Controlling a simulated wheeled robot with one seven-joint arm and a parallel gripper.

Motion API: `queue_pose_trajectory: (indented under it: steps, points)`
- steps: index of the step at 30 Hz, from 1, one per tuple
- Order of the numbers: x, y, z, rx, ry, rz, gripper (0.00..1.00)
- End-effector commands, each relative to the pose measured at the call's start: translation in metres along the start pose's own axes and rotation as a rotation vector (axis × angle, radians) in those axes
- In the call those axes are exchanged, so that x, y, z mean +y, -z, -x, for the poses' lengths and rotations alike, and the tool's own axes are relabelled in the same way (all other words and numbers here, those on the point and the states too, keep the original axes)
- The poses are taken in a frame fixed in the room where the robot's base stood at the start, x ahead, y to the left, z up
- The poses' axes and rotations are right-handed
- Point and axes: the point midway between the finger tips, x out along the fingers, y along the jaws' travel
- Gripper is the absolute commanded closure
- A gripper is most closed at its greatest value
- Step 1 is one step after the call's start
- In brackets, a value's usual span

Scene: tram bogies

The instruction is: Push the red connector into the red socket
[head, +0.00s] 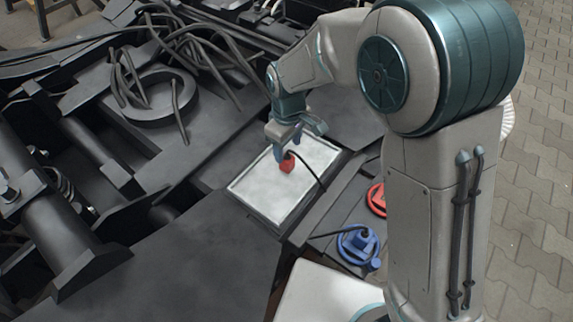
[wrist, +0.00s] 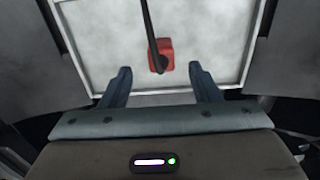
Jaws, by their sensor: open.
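The red connector (head: 287,163) is on or just above a pale tray (head: 246,190), with a black cable running from it to the right. In the wrist view the red connector (wrist: 165,54) lies just beyond and between my two fingertips, with its cable across it. My gripper (head: 286,142) is open above the tray, close to the connector; it also shows in the wrist view (wrist: 160,68) with nothing between its fingers. The red socket (head: 377,199) is a round red fitting on the dark ledge to the right, partly hidden behind my arm.
A blue round fitting with a blue plug (head: 358,244) and black cable sits on the dark ledge in front of the red socket. Dark bogie frame parts, a black ring (head: 160,98) and loose cables (head: 150,50) fill the left. Grey paving (head: 540,150) lies at the right.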

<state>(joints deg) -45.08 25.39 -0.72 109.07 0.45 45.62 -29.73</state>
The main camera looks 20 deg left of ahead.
Motion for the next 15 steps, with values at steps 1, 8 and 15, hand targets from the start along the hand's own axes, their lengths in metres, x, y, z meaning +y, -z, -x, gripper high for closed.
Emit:
queue_pose_trajectory:
  steps: [1,8,15]
  points:
    - [-0.0003,-0.0001,-0.0095,-0.001,0.001,0.0,0.44]
    - [0.0,0.0003,-0.0183,0.001,-0.001,0.0,0.44]
    - [0.0,0.0003,-0.0185,0.001,-0.001,0.0,0.44]
